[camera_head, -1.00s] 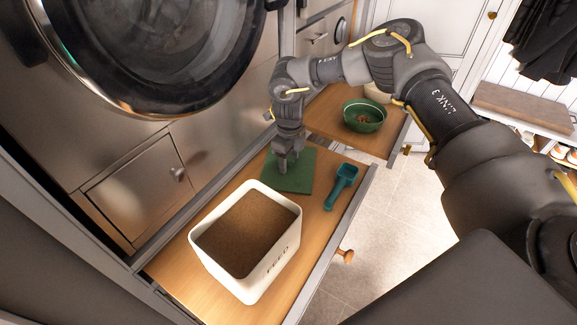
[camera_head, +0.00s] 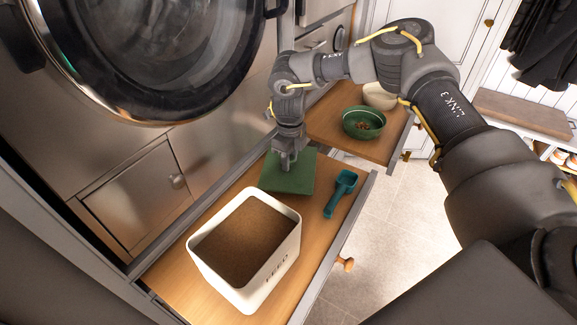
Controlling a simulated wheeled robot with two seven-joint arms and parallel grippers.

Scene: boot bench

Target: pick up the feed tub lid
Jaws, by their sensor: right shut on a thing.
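The feed tub lid is a flat green square (camera_head: 291,180) behind the feed tub on the pull-out wooden shelf. My right gripper (camera_head: 287,163) comes down from above and is shut on the lid near its far side. The lid looks slightly tilted and a little raised; the exact gap below it is hard to tell. The cream feed tub (camera_head: 281,272), marked FEED, stands open at the front, full of brown grain. My left gripper is not in view.
A teal scoop (camera_head: 342,193) lies right of the lid on the shelf (camera_head: 318,226). A green bowl (camera_head: 362,122) with brown bits stands on a second pull-out shelf (camera_head: 329,130) beyond. A washing machine door and cabinet are close on the left.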

